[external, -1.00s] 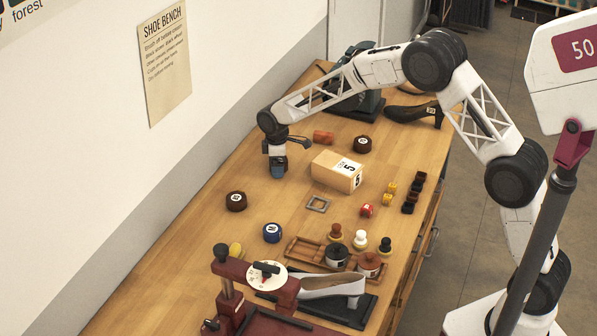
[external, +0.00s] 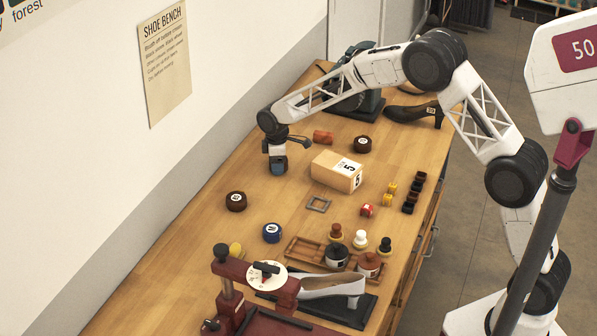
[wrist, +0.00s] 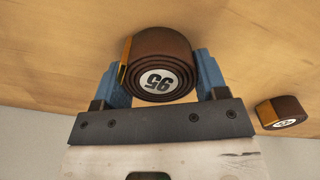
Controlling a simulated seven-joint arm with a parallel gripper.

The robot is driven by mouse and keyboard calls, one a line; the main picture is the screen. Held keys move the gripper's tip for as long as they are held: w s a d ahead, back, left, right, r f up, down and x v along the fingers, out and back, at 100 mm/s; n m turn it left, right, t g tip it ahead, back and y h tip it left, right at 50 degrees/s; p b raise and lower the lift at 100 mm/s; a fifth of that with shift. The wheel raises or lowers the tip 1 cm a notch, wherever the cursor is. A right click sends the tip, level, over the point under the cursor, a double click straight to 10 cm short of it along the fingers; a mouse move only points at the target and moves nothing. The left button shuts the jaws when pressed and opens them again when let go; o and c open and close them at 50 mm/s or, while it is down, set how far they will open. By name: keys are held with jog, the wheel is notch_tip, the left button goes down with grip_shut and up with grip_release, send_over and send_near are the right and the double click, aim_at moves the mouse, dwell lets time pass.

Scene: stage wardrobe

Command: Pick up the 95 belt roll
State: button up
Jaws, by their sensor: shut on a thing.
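In the wrist view the 95 belt roll (wrist: 158,82), a dark brown coil with a white "95" label and a tan strip, sits between the two blue fingers of my gripper (wrist: 160,78). The fingers press on both of its sides. In the external view my gripper (external: 278,167) is low at the bench, left of the wooden box; the roll it holds is hidden there. I cannot tell whether the roll touches the bench top.
Another brown belt roll (wrist: 281,112) lies near the gripper. In the external view a wooden box (external: 337,171) marked 5 is close on the right. Brown rolls (external: 236,201) (external: 362,144), a blue roll (external: 272,233) and a grey square frame (external: 318,204) lie around it.

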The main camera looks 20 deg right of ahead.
jog(key=shift+r, duration=4.95)
